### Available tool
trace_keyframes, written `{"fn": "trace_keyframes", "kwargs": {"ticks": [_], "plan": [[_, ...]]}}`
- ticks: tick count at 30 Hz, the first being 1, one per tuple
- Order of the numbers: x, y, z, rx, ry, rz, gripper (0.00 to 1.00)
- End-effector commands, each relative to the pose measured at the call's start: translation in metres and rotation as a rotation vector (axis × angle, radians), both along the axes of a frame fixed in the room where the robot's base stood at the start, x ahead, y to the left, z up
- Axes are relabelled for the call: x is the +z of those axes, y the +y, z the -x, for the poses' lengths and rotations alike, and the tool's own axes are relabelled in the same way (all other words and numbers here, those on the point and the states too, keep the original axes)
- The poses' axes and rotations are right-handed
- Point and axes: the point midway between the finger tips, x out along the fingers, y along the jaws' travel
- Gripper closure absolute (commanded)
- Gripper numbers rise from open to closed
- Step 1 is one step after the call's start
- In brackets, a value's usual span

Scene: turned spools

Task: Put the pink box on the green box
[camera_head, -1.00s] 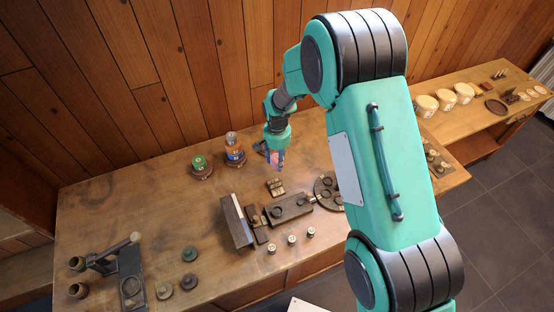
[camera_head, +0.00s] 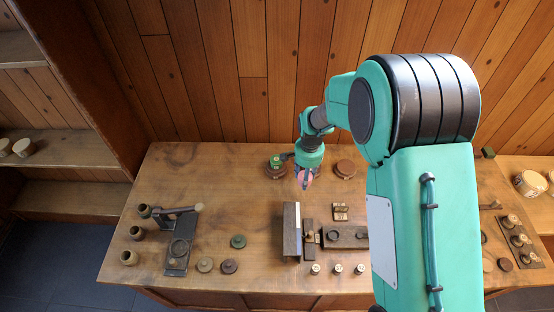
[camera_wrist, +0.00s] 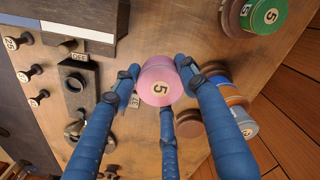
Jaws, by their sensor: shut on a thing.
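The pink box (camera_wrist: 157,84) is a short round box with a 5 on its top. My gripper (camera_wrist: 160,98) is shut on it, with blue fingers around its side. In the head view the pink box (camera_head: 304,178) shows between the fingers of my gripper (camera_head: 305,183), above the back of the bench. The green box (camera_wrist: 264,14), also round and marked 5, sits on a brown round base at the upper right of the wrist view. In the head view the green box (camera_head: 276,160) is just left of my gripper, apart from the pink box.
An empty brown base (camera_head: 345,168) is to the right. A dark upright block (camera_head: 291,232) stands in front.

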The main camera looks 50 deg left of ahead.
Motion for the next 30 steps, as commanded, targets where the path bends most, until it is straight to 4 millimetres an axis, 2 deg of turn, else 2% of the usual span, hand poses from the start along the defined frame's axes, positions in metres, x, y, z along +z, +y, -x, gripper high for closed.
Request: {"fn": "trace_keyframes", "kwargs": {"ticks": [1, 6, 11, 17, 30], "plan": [[0.003, 0.012, 0.014, 0.006, -0.001, -0.001, 0.82], [0.01, 0.037, 0.046, 0.005, 0.001, 0.0, 0.82], [0.013, 0.048, 0.061, 0.004, 0.001, 0.0, 0.82], [0.014, 0.051, 0.065, 0.004, 0.001, 0.0, 0.82], [0.014, 0.057, 0.06, 0.004, 0.0, -0.001, 0.82]]}}
